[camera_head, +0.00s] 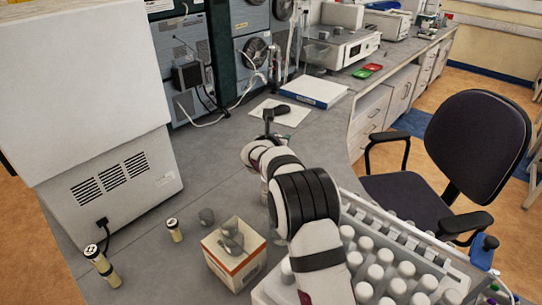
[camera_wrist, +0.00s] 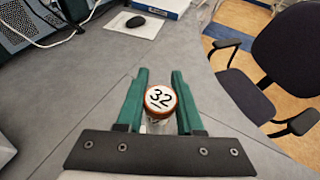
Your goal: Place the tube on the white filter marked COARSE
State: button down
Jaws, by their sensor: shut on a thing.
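In the wrist view, my gripper (camera_wrist: 160,76) has two green fingers, one on each side of a tube (camera_wrist: 160,99). In the head view my arm covers most of the gripper, and I cannot make out the tube. I see no filter with a readable COARSE mark in either view.
A white rack of several capped bottles (camera_head: 376,272) stands at the front right. A cardboard box (camera_head: 240,262) with grey pieces and small cream cylinders (camera_head: 174,230) stand at the front left. Mid-bench is clear.

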notch_tip(320, 180, down, 6)
jog(key=w+a, duration=0.1)
jog(key=a, duration=0.1)
jog(key=shift+a+r, duration=0.15)
jog(key=shift+r, duration=0.1)
jog(key=c, duration=0.5)
grip_release()
jog(key=shift+f, duration=0.15)
jog(key=shift+c, duration=0.2)
jog(key=v, duration=1.2)
jog(key=shift+r, duration=0.25)
